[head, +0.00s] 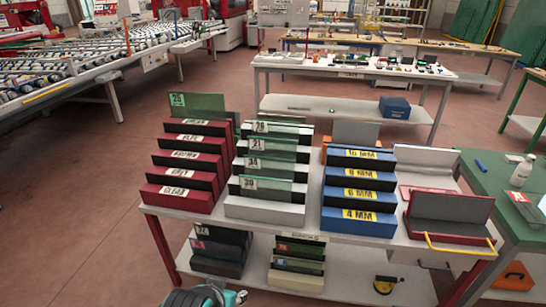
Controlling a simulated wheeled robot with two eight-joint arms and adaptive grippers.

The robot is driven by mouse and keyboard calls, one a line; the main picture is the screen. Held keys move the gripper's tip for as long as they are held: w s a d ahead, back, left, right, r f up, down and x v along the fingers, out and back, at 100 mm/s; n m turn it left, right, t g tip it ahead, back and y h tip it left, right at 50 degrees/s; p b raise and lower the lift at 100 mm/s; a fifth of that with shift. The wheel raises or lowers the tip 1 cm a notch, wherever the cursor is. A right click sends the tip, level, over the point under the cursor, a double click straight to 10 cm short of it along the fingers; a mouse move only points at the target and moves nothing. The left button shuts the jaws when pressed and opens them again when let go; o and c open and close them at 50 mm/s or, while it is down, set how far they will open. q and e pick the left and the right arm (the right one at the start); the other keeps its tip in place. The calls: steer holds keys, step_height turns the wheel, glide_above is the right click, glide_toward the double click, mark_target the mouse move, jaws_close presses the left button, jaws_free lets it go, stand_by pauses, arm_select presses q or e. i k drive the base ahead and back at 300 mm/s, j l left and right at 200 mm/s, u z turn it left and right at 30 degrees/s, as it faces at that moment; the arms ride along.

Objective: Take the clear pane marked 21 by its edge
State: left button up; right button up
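The clear pane marked 21 (285,146) stands on edge in the white slotted rack (264,211) on the near table. Its small white label is at the upper left of the pane. The panes marked 34 (277,167) and 39 (275,188) stand in front of it, and one that seems to read 26 (284,130) stands behind. Only its upper part shows; its lower edge is hidden in the rack. A teal and grey part of my arm shows at the bottom edge, well below the rack. No gripper fingers can be made out.
A red rack (180,200) with a green pane marked 25 (198,104) stands close on the left. A blue rack (358,223) stands on the right, beside a grey tilted stand (450,206). Floor is clear at left.

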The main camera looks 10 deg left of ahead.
mark_target(258, 146)
steer(key=i+j, duration=0.15)
steer(key=i, duration=0.4)
steer(key=i+j, duration=0.15)
steer(key=i, duration=0.35)
